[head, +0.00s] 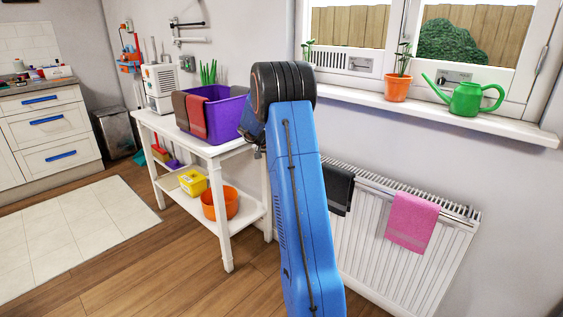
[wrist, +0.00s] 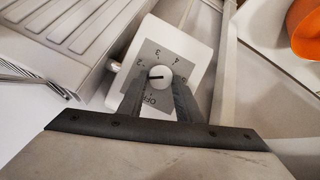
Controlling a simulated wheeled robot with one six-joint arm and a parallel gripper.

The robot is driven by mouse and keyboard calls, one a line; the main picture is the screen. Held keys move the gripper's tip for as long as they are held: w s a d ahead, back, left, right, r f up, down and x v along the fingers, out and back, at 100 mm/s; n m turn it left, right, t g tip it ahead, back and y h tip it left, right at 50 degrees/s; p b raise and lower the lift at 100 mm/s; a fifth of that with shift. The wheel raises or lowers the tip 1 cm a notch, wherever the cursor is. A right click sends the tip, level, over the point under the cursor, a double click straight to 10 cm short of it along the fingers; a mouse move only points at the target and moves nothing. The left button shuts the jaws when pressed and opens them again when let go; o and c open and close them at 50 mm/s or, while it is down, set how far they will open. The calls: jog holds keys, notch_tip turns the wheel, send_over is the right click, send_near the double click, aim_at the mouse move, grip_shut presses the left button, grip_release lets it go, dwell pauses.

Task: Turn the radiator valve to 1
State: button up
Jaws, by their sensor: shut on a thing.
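The radiator valve shows in the wrist view as a round white knob (wrist: 160,75) on a grey dial plate (wrist: 152,53) marked with numbers and OFF. A short black pointer line on the knob points left, a little below the 2. The 1 cannot be seen; a finger covers that part of the dial. My gripper (wrist: 160,84) is shut on the knob, one dark finger on each side. In the head view my blue arm hides the valve and gripper. The white radiator (head: 385,262) stands under the window; its ribbed panel also shows in the wrist view (wrist: 75,30).
A pink towel (head: 412,222) and a dark towel (head: 338,188) hang on the radiator. A white table (head: 228,245) stands to its left, with a purple crate (head: 218,118) on top and an orange bowl (head: 220,204) below. Floor is free at the front left.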

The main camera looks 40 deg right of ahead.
jog(key=shift+w+n+g, duration=0.15)
jog(key=shift+n+g, duration=0.15)
jog(key=shift+n, duration=0.4)
jog(key=o, duration=1)
jog(key=shift+o, duration=0.2)
jog(key=v, duration=1.7)
jog(key=shift+a, duration=0.25)
jog(key=shift+w, duration=0.1)
